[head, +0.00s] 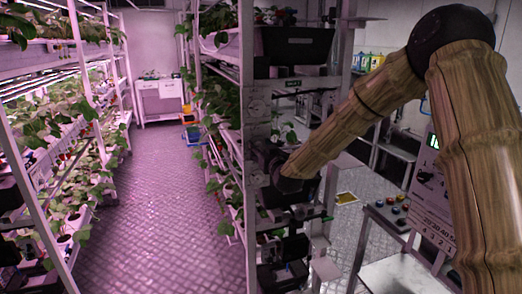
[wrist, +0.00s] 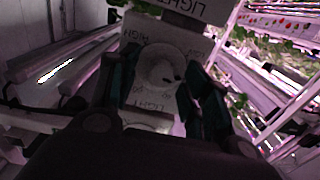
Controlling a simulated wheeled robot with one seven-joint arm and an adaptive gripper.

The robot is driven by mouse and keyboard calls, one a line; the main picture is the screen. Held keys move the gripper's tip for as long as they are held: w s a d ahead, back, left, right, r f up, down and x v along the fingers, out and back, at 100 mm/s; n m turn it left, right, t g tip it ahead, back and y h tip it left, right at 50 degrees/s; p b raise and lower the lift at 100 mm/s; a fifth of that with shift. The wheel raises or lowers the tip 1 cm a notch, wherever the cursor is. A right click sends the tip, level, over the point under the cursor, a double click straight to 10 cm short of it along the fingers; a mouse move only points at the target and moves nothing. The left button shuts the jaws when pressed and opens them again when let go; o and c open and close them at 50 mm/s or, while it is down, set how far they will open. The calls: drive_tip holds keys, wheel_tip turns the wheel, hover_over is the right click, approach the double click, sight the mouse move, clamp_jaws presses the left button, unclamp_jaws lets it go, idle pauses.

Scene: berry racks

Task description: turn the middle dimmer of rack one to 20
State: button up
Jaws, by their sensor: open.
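In the wrist view a pale round dimmer knob (wrist: 160,66) sits on a light plate with upside-down LIGHT and HIGH lettering. A small dark mark shows at the knob's right side. My gripper (wrist: 158,80) is open, with one dark finger on each side of the knob. I cannot tell whether the fingers touch it. In the head view my gripper (head: 267,157) is at the end post of the middle rack, and my dark wrist partly hides it. The dimmer in front of it is hidden there. Its scale numbers are too blurred to read.
The planted middle rack (head: 228,150) runs back along the aisle. Another planted rack (head: 70,130) stands on the left. The patterned aisle floor (head: 165,190) between them is clear. A control panel (head: 388,215) with coloured buttons stands at the right.

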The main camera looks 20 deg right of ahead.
drive_tip(key=s, duration=1.2)
drive_tip(key=shift+d, duration=0.35)
drive_tip(key=s+a+f+g, duration=0.25)
drive_tip(key=s+f, duration=0.35)
drive_tip(key=f, duration=0.6)
drive_tip(key=s+a+f+g, duration=0.1)
drive_tip(key=s+f+g, duration=0.3)
drive_tip(key=f, duration=0.7)
drive_tip(key=s+a+f+g, duration=0.1)
drive_tip(key=s+f+g, duration=0.1)
drive_tip(key=s+f, duration=0.75)
drive_tip(key=s+f+g, duration=0.3)
drive_tip(key=s+f, duration=0.4)
drive_tip(key=s, duration=0.3)
drive_tip(key=s+f+g, duration=0.3)
drive_tip(key=s+f, duration=0.4)
drive_tip(key=s, duration=0.4)
drive_tip(key=s+f+m+g, duration=0.1)
drive_tip(key=s+f+g, duration=0.2)
drive_tip(key=s+f, duration=0.4)
drive_tip(key=s, duration=0.3)
drive_tip(key=shift+s+a+h, duration=0.3)
drive_tip(key=shift+a+h, duration=0.1)
